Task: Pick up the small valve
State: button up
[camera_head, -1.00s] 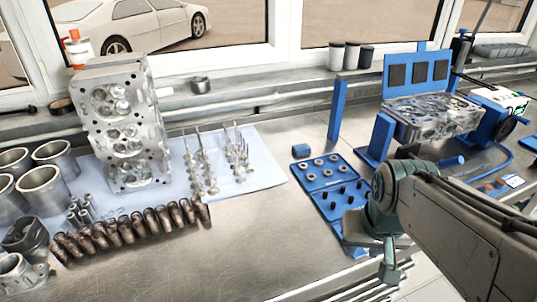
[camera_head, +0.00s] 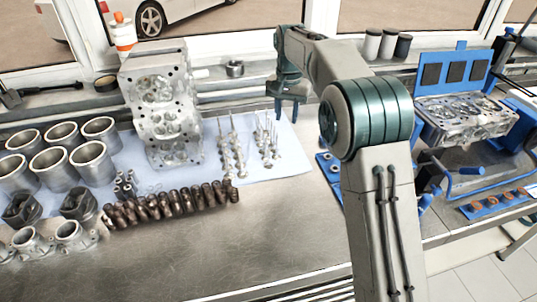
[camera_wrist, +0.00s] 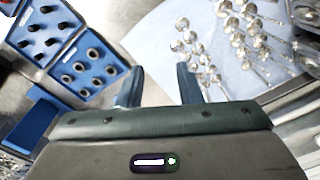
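My gripper (camera_head: 287,112) hangs above the right edge of the sheet, to the right of the valves. In the wrist view my gripper's fingers (camera_wrist: 160,85) are spread apart with nothing between them. The valves lie beyond the fingertips, toward the upper right.
A cylinder head (camera_head: 165,125) stands upright left of the valves. Springs (camera_head: 170,205) lie in front. A blue tray (camera_wrist: 90,68) with rings is left of my fingers in the wrist view. The front of the steel bench (camera_head: 230,250) is clear.

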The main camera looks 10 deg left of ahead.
jog(key=w+a+f, duration=0.1)
jog(key=a+f, duration=0.1)
jog(key=a, duration=0.2)
jog(key=p, duration=0.4)
send_over(268, 163)
notch_tip(268, 163, down, 13)
jog(key=shift+w+r, duration=0.15)
jog(key=shift+r, duration=0.05)
jog(key=shift+f, duration=0.4)
grip_shut()
